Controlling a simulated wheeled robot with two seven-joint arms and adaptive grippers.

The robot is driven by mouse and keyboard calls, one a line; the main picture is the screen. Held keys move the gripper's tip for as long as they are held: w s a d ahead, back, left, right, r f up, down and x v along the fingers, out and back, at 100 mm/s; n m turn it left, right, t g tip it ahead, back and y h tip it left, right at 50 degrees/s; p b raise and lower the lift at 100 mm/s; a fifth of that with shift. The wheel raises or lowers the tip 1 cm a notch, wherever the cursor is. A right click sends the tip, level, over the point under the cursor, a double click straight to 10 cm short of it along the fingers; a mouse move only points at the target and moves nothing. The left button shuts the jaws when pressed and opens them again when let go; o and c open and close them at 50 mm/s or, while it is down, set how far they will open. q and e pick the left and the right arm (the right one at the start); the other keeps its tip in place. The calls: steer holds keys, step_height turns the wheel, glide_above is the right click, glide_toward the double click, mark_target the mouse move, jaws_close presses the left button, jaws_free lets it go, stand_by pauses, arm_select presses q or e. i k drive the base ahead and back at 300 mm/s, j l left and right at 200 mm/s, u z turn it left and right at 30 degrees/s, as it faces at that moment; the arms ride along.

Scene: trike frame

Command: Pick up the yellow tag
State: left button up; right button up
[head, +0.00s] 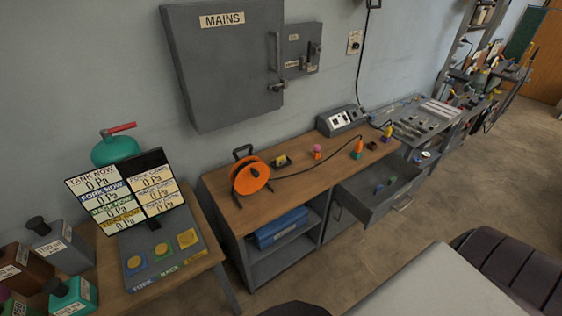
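I cannot make out with certainty which thing is the yellow tag. Small yellow patches show in the head view on a dark block (281,161) beside the orange cable reel (250,175), and on a small purple-and-yellow piece (387,133) at the right end of the wooden bench. A yellow square (187,239) sits on the sloped button panel (149,273) at the left. Neither of my grippers is in view.
The wooden workbench (230,208) stands against the wall, with an open drawer (372,210) jutting out at its right. A display (120,190) and several labelled bottles stand at the left. A pale surface (430,288) fills the lower right. Floor shows between it and the bench.

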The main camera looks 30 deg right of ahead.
mark_target(280, 160)
steer(key=l, duration=0.55)
steer(key=i+l+z, duration=0.1)
steer(key=l, duration=0.45)
steer(key=i+l, duration=0.1)
steer(key=l, duration=0.4)
steer(key=i+l+z, duration=0.1)
steer(key=l, duration=0.45)
steer(key=i+l, duration=0.1)
steer(key=l, duration=0.45)
steer(key=i+l+z, duration=0.15)
steer(key=l, duration=0.9)
steer(key=i+l+z, duration=0.1)
steer(key=l, duration=0.4)
steer(key=i, duration=0.1)
